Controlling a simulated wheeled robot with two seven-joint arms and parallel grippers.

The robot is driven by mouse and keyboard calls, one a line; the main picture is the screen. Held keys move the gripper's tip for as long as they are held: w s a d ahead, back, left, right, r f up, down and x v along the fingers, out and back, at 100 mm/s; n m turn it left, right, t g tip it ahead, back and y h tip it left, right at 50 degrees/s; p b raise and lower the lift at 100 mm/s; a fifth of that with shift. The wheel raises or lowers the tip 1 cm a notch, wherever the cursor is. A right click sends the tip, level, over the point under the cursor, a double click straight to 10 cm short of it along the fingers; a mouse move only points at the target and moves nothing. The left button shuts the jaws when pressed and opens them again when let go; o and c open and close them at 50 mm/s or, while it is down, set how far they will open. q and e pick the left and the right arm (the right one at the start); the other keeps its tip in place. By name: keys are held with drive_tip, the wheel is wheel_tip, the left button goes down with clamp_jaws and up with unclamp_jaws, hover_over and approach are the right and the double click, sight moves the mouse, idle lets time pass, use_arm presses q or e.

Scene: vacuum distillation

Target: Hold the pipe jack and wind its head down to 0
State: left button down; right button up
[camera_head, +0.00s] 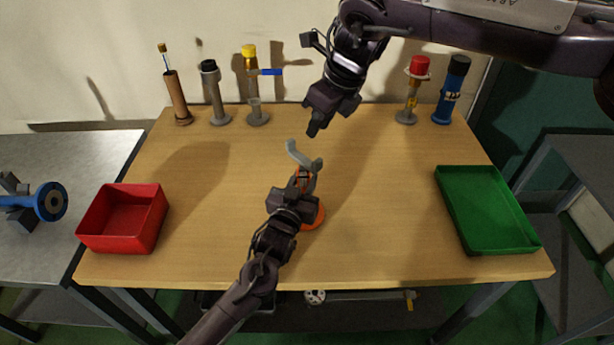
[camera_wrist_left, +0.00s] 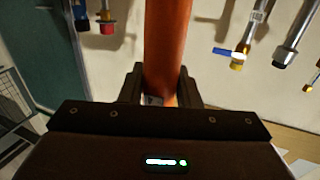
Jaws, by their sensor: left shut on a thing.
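The pipe jack stands near the middle of the wooden table. Its orange round base (camera_head: 313,216) shows beside my left gripper, and its grey V-shaped head (camera_head: 303,156) sticks up above it. My left gripper (camera_head: 304,184) is shut on the jack's orange post, which stands between the two dark fingers in the left wrist view (camera_wrist_left: 168,45). The gripper hides part of the post in the head view. My right gripper (camera_head: 315,126) hangs above and behind the head, apart from it, pointing down. I cannot tell how far its fingers are apart.
A red bin (camera_head: 124,219) is at the table's left and a green tray (camera_head: 487,210) at its right. Several upright fittings, including a yellow-topped one (camera_head: 251,75) and a blue one (camera_head: 451,90), line the back edge. The wood around the jack is clear.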

sight(304, 156)
drive_tip(key=shift+w+d+f+m, duration=0.1)
drive_tip(key=shift+w+d+m, duration=0.1)
drive_tip(key=shift+m, duration=0.35)
drive_tip(key=shift+w+d+f+m, duration=0.1)
drive_tip(key=shift+d+m, duration=0.1)
drive_tip(key=shift+m, duration=0.35)
clamp_jaws()
drive_tip(key=w+d+f+m+g+y, duration=0.15)
drive_tip(key=d+m, duration=0.35)
drive_tip(key=m, duration=1.2)
drive_tip(key=w+d+m+g+y, duration=0.1)
drive_tip(key=w+d+m+y, duration=0.3)
drive_tip(key=m, duration=1.3)
drive_tip(key=s+a+f+h, duration=0.1)
drive_tip(key=s+a+f, duration=0.3)
drive_tip(key=a+f, duration=0.4)
drive_tip(key=shift+f, duration=0.15)
